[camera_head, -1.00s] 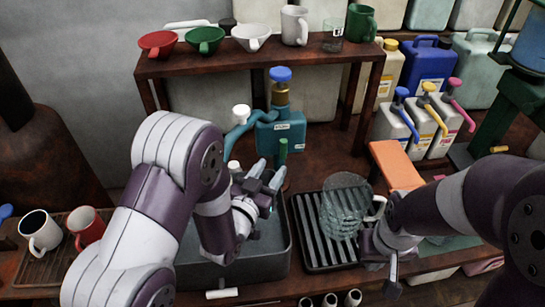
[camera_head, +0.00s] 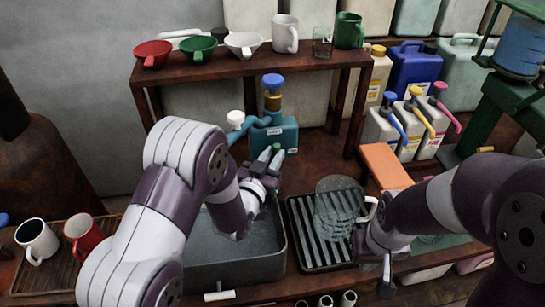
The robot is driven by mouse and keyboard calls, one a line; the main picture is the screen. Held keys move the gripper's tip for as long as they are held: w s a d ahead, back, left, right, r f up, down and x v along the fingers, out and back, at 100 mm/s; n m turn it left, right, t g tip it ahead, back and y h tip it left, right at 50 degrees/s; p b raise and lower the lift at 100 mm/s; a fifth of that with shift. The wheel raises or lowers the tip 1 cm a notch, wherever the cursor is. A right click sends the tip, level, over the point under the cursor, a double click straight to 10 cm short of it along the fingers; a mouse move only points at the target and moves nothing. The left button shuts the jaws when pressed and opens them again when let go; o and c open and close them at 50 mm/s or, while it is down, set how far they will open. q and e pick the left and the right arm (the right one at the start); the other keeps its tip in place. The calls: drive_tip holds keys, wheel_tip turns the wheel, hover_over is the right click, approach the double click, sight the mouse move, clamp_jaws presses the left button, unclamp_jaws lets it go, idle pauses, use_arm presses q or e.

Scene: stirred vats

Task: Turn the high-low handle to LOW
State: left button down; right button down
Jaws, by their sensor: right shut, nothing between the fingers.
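A teal tap unit (camera_head: 275,138) stands behind the sink, with a blue knob (camera_head: 272,80) on a brass stem and a white knob (camera_head: 236,119) on its left pipe. A small green-topped handle (camera_head: 276,148) stands in front of it. Its labels are too small to read, so I cannot tell which control is the high-low handle. My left gripper (camera_head: 269,160) is at the green handle, its fingertips close beside it. Whether they grip it is unclear. My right gripper (camera_head: 360,240) is shut and empty beside the clear jug (camera_head: 335,210).
A grey sink basin (camera_head: 282,250) lies below my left gripper. The jug stands on a ribbed drain rack (camera_head: 300,228). A shelf (camera_head: 220,72) with cups and funnels overhangs behind. Pump bottles (camera_head: 408,125) and an orange block (camera_head: 386,165) are at the right.

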use_arm(q)
drive_tip(key=m+p, duration=0.1)
drive_tip(key=m+g+p, duration=0.1)
drive_tip(key=shift+d+r+m+g+y+p, duration=0.2)
drive_tip(key=shift+r+m+g+y+p, duration=0.1)
drive_tip(key=shift+r+y, duration=0.1)
drive_tip(key=m+g+y+p, duration=0.1)
drive_tip(key=m+y+p, duration=0.1)
drive_tip(key=p, duration=0.4)
drive_tip(key=d+m+g+y+p, duration=0.1)
drive_tip(key=m+y+p, duration=0.2)
drive_tip(key=p, duration=0.3)
drive_tip(key=m+g+y+p, duration=0.2)
drive_tip(key=m+y+p, duration=0.1)
drive_tip(key=p, duration=0.3)
drive_tip(key=shift+d+f+m, duration=0.2)
drive_tip(key=shift+d+m, duration=0.05)
drive_tip(key=shift+m, duration=0.15)
drive_tip(key=shift+f, duration=0.1)
drive_tip(key=c, duration=1)
unclamp_jaws()
drive_tip(key=shift+c, duration=0.2)
drive_tip(key=shift+w, duration=0.2)
